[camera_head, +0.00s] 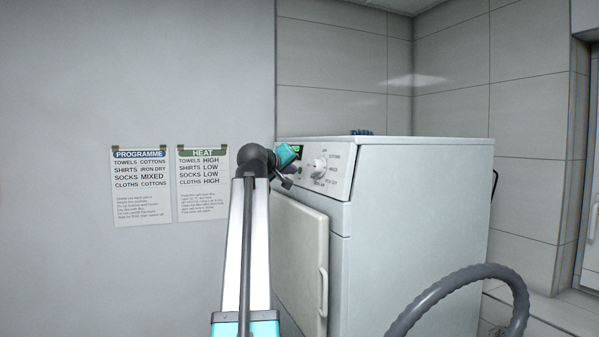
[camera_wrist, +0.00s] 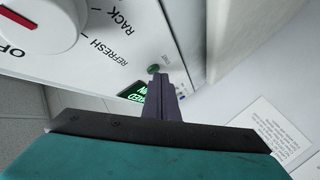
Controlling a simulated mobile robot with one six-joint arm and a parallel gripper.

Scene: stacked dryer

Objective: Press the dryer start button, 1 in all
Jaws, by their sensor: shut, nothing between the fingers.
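The white dryer (camera_head: 410,230) stands right of centre in the head view, with its control panel (camera_head: 338,170) on the upper front. A small round green button (camera_wrist: 153,70) shows on the panel in the wrist view, beside a lit green display (camera_wrist: 133,92) partly covered by my gripper. My gripper (camera_wrist: 158,82) is shut, with its dark fingertips right at the button's edge; I cannot tell whether they touch it. In the head view my gripper (camera_head: 287,183) is in front of the panel's left part, and I cannot make out the button there.
A dial (camera_wrist: 38,20) with a red mark is on the panel; it also shows in the head view (camera_head: 320,164). The dryer door (camera_head: 300,255) is below the panel. Two notices, PROGRAMME (camera_head: 141,186) and HEAT (camera_head: 203,182), hang on the left wall. A grey hose (camera_head: 440,285) curves at lower right.

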